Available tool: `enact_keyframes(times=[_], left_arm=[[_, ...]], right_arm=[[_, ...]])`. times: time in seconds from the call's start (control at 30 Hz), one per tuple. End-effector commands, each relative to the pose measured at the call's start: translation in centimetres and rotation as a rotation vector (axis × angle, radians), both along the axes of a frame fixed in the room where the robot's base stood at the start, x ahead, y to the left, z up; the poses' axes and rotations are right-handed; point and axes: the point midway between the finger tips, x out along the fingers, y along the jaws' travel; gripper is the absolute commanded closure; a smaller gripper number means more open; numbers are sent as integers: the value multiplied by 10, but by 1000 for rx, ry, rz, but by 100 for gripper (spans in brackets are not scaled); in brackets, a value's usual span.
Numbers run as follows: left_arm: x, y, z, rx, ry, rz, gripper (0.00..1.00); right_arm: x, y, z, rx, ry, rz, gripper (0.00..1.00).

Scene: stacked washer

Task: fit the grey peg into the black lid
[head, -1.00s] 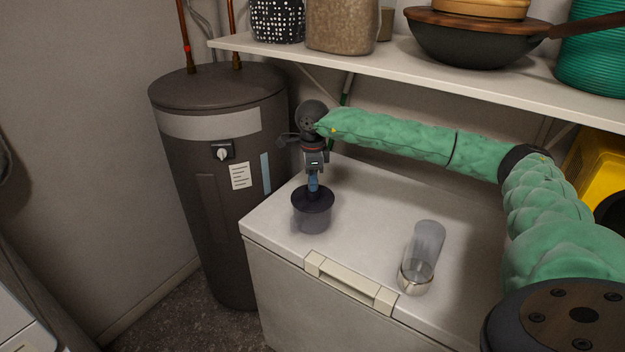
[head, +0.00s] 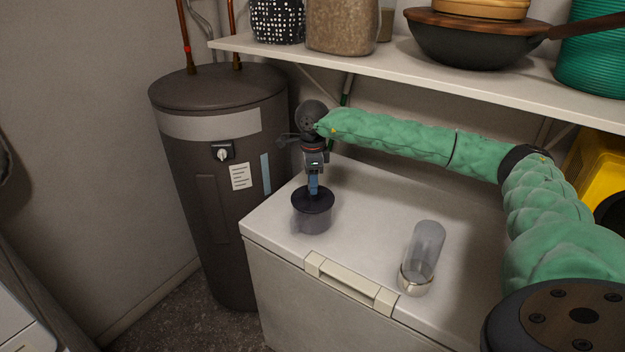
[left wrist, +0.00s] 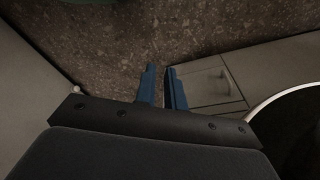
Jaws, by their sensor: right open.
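The black lid (head: 301,201) is a round dark disc atop a dark translucent jar (head: 312,224), near the front left of the white chest top. My right gripper (head: 313,192) points straight down over the lid's middle. Its blue fingers reach the lid's top; I cannot tell whether they touch it. It is open. I cannot make out the grey peg; the fingers may hide it. My left gripper (left wrist: 163,72) shows only in the left wrist view. Its two blue fingers stand slightly apart with nothing between them, above a speckled floor.
A clear glass jar (head: 425,250) with a metal rim stands on the chest (head: 365,215), right of the lid. A dark water tank (head: 215,180) stands left of the chest. A shelf (head: 400,64) with pots and baskets runs above my right arm. The chest top between the jars is clear.

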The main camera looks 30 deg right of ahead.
Motion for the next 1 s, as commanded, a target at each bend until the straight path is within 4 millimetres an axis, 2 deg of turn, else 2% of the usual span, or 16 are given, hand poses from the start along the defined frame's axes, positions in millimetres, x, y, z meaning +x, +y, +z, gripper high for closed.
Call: enact_keyframes(times=[0.03, 0.1, 0.2, 0.5, 0.7, 1.0], left_arm=[[-4, 1, -9, 3, 13, 0, 89], [-7, 2, -10, 6, 25, -1, 89], [2, -3, 15, -3, 13, 0, 89], [15, -13, 61, -14, 18, 2, 89], [21, -17, 83, -19, 18, 2, 89], [22, -18, 91, -19, 19, 2, 89]], right_arm=[[1, 0, 3, 1, -3, 0, 52], [1, 0, 7, 1, -3, 0, 52], [1, 0, 16, 0, -1, 0, 52], [1, 0, 53, 1, -4, 1, 52], [1, 0, 69, 0, -1, 1, 52], [0, 0, 75, 0, 0, 1, 52]])
